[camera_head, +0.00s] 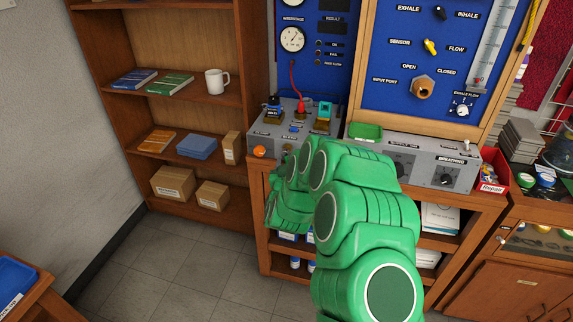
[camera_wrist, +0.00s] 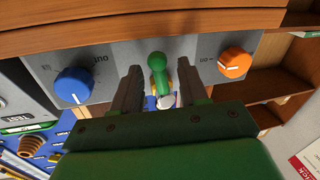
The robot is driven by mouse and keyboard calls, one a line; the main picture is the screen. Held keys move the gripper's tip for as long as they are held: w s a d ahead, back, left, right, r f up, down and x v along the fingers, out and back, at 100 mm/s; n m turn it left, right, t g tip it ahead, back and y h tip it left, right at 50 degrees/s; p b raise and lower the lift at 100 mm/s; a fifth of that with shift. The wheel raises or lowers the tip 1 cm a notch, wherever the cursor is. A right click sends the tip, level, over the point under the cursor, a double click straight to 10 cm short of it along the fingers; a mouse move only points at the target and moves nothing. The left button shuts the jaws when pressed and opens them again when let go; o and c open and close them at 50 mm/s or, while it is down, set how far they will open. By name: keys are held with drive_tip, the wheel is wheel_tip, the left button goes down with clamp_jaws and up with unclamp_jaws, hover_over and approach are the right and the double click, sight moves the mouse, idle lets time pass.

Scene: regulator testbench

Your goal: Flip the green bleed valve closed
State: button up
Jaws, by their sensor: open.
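The green bleed valve (camera_wrist: 157,66) is in the wrist view, on the grey front panel (camera_wrist: 122,54). Its rounded green handle points toward the camera, with a small pale and yellow part at its lower end. My gripper (camera_wrist: 160,72) is open, with one dark finger on each side of the handle. Gaps show between the fingers and the handle, so I see no firm grip. In the head view my green arm covers the valve and my gripper's tips.
In the wrist view a blue knob (camera_wrist: 74,86) is left of the valve and an orange knob (camera_wrist: 235,63) is right. The wooden bench edge (camera_wrist: 110,27) runs along the panel. In the head view a shelf with a white mug (camera_head: 216,81) stands left.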

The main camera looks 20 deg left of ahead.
clamp_jaws()
drive_tip(key=shift+a+m, duration=0.35)
drive_tip(key=shift+m, duration=0.65)
unclamp_jaws()
drive_tip(key=shift+s, duration=0.15)
